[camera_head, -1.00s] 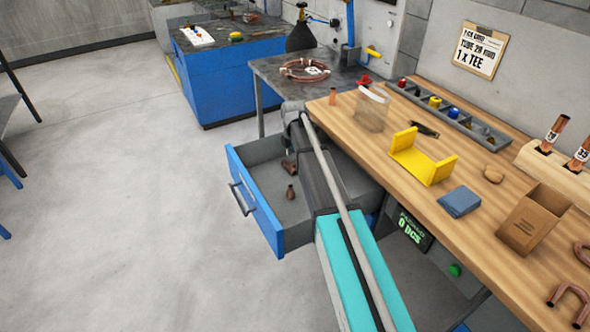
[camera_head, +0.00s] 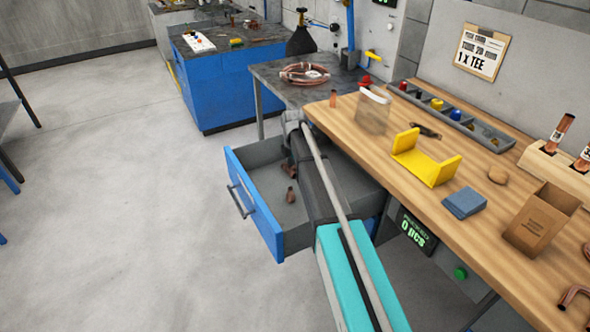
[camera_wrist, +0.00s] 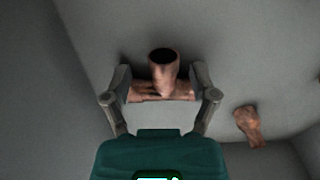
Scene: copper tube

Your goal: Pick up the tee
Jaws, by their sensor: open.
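The copper tee (camera_wrist: 163,78) lies in the open drawer. In the wrist view its round branch mouth faces the camera and its crossbar runs left to right. My gripper (camera_wrist: 160,92) is open, with one finger near each end of the crossbar; I cannot tell whether they touch it. In the head view my arm reaches over the drawer and hides my gripper, and the tee (camera_head: 287,168) is partly visible beside the arm.
A second copper fitting (camera_wrist: 248,124) lies in the drawer, also seen in the head view (camera_head: 291,195). The blue-fronted drawer (camera_head: 253,204) has walls close around.

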